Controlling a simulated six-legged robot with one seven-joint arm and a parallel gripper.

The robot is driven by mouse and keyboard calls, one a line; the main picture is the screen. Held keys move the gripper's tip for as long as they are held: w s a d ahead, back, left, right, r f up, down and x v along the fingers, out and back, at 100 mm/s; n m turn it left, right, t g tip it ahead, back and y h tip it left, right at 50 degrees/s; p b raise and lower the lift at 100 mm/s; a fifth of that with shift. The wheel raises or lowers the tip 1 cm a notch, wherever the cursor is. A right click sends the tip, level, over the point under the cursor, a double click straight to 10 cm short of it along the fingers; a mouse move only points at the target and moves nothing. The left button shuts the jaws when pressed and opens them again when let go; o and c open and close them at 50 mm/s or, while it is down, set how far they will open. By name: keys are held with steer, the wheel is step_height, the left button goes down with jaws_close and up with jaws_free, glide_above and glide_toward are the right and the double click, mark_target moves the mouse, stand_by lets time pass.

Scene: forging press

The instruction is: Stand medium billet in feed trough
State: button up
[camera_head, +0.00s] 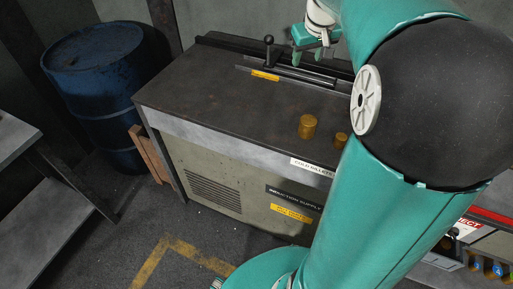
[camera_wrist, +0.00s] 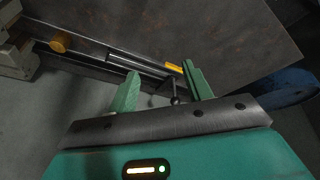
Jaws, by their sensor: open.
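My gripper (camera_head: 311,58) is above the back of the bench, near the feed trough (camera_head: 300,76). In the wrist view its two green fingers (camera_wrist: 160,70) are apart with nothing between them. A lever with a black knob (camera_head: 268,42) and a yellow label (camera_head: 265,75) are at the trough. One brass-coloured billet (camera_wrist: 60,41) is at the trough's left end in the wrist view; whether it stands or lies is unclear. Two more billets stand near the bench's front edge, a larger one (camera_head: 307,127) and a partly hidden one (camera_head: 341,140). Which is medium is unclear.
The dark bench top (camera_head: 215,85) is clear left of the standing billets. A blue barrel (camera_head: 95,85) stands to the left of the bench. A grey table (camera_head: 15,140) is at far left. My arm hides the bench's right side in the head view.

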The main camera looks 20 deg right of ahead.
steer(key=s+a, duration=0.5)
steer(key=a, duration=0.3)
steer(key=s+a, duration=0.5)
steer(key=a, duration=0.3)
steer(key=s+a+f+n+t+y, duration=0.1)
steer(key=s+a+f, duration=0.3)
steer(key=s+a, duration=0.4)
steer(key=shift+s, duration=1.15)
steer(key=c, duration=0.3)
steer(key=shift+d, duration=0.15)
